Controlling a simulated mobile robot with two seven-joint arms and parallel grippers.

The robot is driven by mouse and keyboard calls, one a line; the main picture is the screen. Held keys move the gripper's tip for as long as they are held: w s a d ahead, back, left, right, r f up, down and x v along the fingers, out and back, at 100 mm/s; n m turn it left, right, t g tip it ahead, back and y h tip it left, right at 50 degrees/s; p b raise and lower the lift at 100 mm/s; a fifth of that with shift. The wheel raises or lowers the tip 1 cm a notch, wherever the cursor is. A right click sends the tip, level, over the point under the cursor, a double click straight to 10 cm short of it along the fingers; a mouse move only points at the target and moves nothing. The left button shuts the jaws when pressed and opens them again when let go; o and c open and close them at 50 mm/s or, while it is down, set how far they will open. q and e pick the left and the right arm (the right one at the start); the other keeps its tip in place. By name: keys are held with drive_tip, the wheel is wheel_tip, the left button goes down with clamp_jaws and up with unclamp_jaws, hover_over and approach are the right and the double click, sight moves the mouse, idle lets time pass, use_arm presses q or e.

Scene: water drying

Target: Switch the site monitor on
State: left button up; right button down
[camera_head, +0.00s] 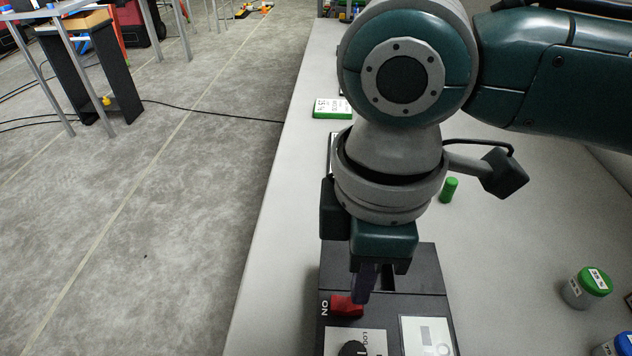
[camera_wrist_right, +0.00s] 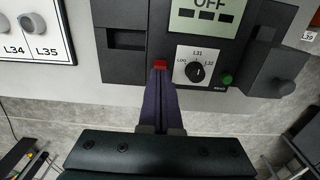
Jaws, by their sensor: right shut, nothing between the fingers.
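The site monitor is a dark box (camera_head: 410,260) on the white table at the bottom of the head view, and it also shows at the top of the right wrist view (camera_wrist_right: 125,15). Its display (camera_wrist_right: 203,14) reads OFF. A red switch (camera_head: 346,308) sits beside an ON label; it also shows in the wrist view (camera_wrist_right: 160,63). A black knob (camera_wrist_right: 196,72) has LOG, L31 and L32 around it. My right gripper (camera_head: 360,297) is shut and empty, fingertips down at the red switch, partly covering it; I cannot tell if they touch. My left gripper is out of view.
A green-lidded jar (camera_head: 592,282) and a blue-lidded jar (camera_head: 622,344) stand to the right. A green cylinder (camera_head: 449,189) and a green-edged label block (camera_head: 332,109) are farther back. A panel labelled L34 and L35 (camera_wrist_right: 38,48) is beside the monitor. Open floor lies left of the table.

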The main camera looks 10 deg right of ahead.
drive_tip(key=shift+f, duration=0.1)
idle(0.5)
drive_tip(key=shift+f+b, duration=0.55)
drive_tip(key=shift+f, duration=0.35)
drive_tip(key=shift+r, duration=0.1)
wheel_tip(320, 180, up, 7)
drive_tip(key=p, duration=0.8)
drive_tip(key=shift+p, duration=0.35)
